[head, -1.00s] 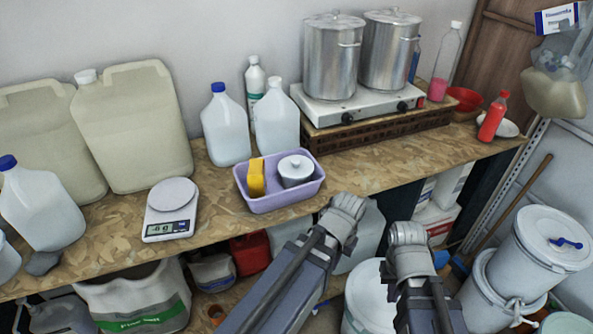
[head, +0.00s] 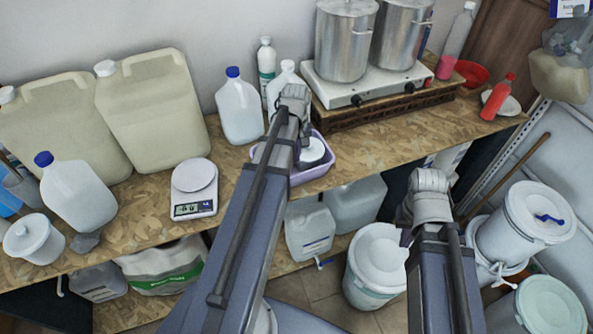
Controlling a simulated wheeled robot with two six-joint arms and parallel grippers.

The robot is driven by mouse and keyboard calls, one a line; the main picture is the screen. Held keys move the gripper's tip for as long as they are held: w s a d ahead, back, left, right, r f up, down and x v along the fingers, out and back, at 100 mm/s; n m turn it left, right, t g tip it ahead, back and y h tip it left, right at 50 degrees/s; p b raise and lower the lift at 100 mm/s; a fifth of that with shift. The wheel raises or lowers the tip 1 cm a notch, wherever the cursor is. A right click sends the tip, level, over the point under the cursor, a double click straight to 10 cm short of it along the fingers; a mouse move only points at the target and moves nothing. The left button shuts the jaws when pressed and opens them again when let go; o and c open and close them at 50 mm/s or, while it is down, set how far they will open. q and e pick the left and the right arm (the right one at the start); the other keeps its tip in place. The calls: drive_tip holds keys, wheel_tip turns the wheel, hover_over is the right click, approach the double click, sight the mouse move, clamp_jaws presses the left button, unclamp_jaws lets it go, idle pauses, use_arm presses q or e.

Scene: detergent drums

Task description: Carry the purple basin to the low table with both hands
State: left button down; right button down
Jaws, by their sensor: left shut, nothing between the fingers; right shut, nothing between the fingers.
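The purple basin (head: 314,172) sits on the wooden worktop and is mostly hidden behind my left arm. A small white-lidded pot (head: 312,150) shows inside it; the yellow block seen there earlier is hidden now. My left gripper (head: 293,95) is shut, over or just behind the basin; I cannot tell whether it touches it. My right gripper (head: 430,180) is shut and empty, in front of the worktop and to the right of the basin. I cannot make out a low table.
A scale (head: 194,190) and a blue-capped jug (head: 240,108) stand left of the basin. A hotplate (head: 368,85) with two steel pots is behind right. White buckets (head: 377,262) stand on the floor below.

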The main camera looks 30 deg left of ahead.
sight(297, 185)
use_arm(q)
drive_tip(key=shift+f, duration=0.1)
wheel_tip(297, 185, down, 10)
drive_tip(key=b, duration=1)
drive_tip(key=shift+s+d, duration=0.1)
drive_tip(key=shift+d, duration=0.05)
drive_tip(key=shift+s+d, duration=0.25)
drive_tip(key=shift+d, duration=0.05)
drive_tip(key=s+d, duration=0.5)
drive_tip(key=d, duration=0.1)
drive_tip(key=shift+s+d, duration=0.4)
